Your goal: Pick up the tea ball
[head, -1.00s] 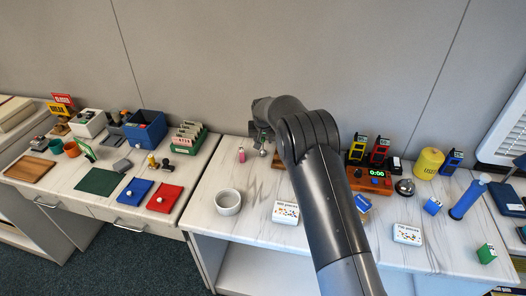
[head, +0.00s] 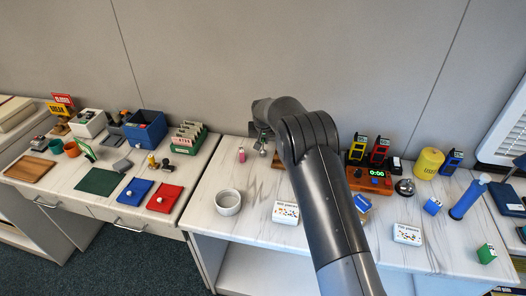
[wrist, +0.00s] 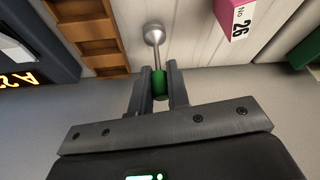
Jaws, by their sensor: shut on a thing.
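The tea ball (wrist: 154,35) shows in the wrist view as a small metal ball on a thin stem with a green handle (wrist: 160,84). My gripper (wrist: 160,78) is shut on the green handle, with one finger on each side of it. The ball end points away from the fingers, over the pale table top. In the head view the tea ball (head: 262,152) is a tiny metal shape below my gripper (head: 261,137), left of my arm. Whether the ball touches the table I cannot tell.
A pink block marked 26 (wrist: 234,16) stands close to the right of the ball in the wrist view. A brown wooden slotted tray (wrist: 88,30) is to its left. In the head view, a white bowl (head: 228,202) and a puzzle box (head: 285,213) stand nearer the front.

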